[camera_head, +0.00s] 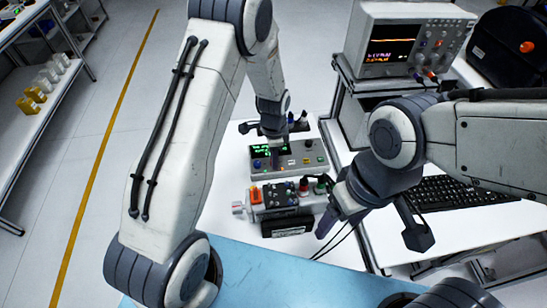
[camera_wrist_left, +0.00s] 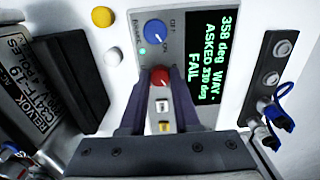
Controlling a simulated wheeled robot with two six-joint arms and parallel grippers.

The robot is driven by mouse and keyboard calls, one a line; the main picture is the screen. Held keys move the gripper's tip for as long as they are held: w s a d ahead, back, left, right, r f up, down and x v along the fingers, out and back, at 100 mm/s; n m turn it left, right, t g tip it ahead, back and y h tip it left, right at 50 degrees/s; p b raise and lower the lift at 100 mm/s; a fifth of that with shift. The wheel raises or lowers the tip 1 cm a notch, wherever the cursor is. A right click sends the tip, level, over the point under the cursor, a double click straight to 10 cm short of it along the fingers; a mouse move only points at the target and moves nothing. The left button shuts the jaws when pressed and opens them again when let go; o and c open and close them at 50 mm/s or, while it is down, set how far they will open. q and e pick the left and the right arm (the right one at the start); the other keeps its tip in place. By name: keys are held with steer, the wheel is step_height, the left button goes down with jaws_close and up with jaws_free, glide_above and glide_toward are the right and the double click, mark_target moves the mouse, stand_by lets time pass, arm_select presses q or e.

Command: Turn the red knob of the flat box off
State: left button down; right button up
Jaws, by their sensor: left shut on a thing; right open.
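The flat box (camera_head: 290,168) lies on the white bench in the head view, with a green-lit display (camera_head: 262,151). In the left wrist view the red knob (camera_wrist_left: 160,75) sits on its grey panel, below a blue knob (camera_wrist_left: 155,31) with OFF and ON marks. My left gripper (camera_head: 273,146) reaches down onto the box. Its fingers (camera_wrist_left: 160,88) are on either side of the red knob and shut on it. The display (camera_wrist_left: 209,75) reads "358 deg", "ASKED 330 deg" and "FAIL". My right gripper (camera_head: 372,228) is open and empty, right of the box.
A device with an orange part (camera_head: 255,195) and coloured knobs stands just in front of the box. A keyboard (camera_head: 470,191) lies to the right, and an oscilloscope (camera_head: 408,42) stands behind. Black cables (camera_head: 338,238) run near my right gripper. A blue mat (camera_head: 290,280) is nearest.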

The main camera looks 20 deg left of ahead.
arm_select(q)
steer(key=n+b, duration=0.1)
steer(key=n, duration=0.4)
steer(key=shift+n, duration=0.3)
steer(key=n, duration=0.5)
steer(key=shift+n, duration=0.3)
steer(key=c, duration=0.6)
jaws_free()
step_height(320, 180, up, 11)
steer(key=shift+f+b, duration=0.2)
steer(key=shift+b, duration=1)
